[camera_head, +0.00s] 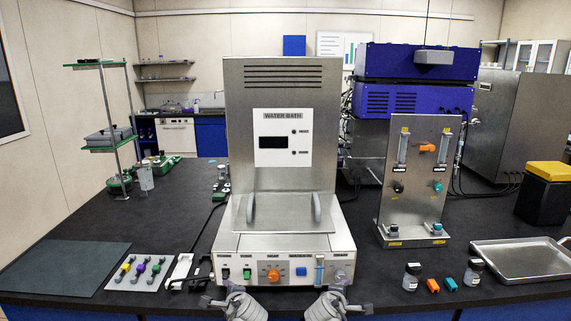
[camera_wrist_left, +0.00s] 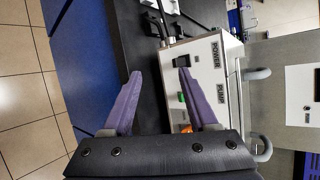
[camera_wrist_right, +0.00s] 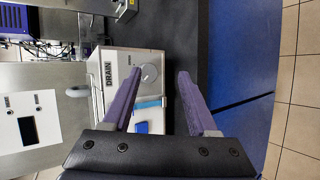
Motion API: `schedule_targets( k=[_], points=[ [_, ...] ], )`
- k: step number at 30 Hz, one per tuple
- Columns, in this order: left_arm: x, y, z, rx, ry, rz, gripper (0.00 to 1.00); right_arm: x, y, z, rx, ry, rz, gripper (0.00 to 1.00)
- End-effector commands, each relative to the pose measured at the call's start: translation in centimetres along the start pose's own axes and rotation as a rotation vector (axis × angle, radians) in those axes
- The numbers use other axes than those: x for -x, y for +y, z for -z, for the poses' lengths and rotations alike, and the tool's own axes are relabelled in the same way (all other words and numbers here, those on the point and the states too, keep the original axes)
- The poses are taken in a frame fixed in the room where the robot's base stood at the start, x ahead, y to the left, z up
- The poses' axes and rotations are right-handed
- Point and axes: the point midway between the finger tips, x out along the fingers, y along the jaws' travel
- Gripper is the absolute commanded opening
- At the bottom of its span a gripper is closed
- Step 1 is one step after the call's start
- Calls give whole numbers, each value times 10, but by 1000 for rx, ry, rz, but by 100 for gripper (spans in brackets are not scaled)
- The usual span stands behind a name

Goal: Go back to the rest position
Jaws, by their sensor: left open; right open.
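My left gripper (camera_head: 219,295) is in front of the water bath's control panel, low at the bench's front edge. Its two purple fingers stand apart with nothing between them in the left wrist view (camera_wrist_left: 159,73). My right gripper (camera_head: 353,296) is in front of the panel's right end. Its purple fingers are also apart and empty in the right wrist view (camera_wrist_right: 159,73). The water bath (camera_head: 283,270) stands on the dark bench with its steel lid (camera_head: 285,212) lying flat on top. Both grippers look clear of the panel.
A rack of coloured parts (camera_head: 140,272) and a dark mat (camera_head: 65,268) lie at left. At right are an upright steel panel (camera_head: 413,205) with knobs, small bottles (camera_head: 411,277), orange and teal pieces, and a metal tray (camera_head: 525,261). Floor shows beyond the bench edge in both wrist views.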

Motion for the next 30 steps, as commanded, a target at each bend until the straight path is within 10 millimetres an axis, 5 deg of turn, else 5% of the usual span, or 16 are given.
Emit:
schedule_targets(
  k=[3, 6, 12, 18, 30],
  points=[
    [29, 75, 20, 392, -9, -314, 59, 30, -78, 5, -333, -67, 309, 59],
    [62, 126, 39, 637, -66, -560, 59, 63, -132, 13, -535, -156, 544, 59],
    [124, 184, 62, 884, -213, -895, 59, 126, -194, 25, -730, -327, 857, 59],
    [150, 201, 69, 949, -288, -1011, 59, 153, -212, 28, -777, -403, 965, 59],
    [150, 202, 69, 952, -292, -1014, 59, 153, -212, 28, -779, -406, 968, 59]
  ],
)
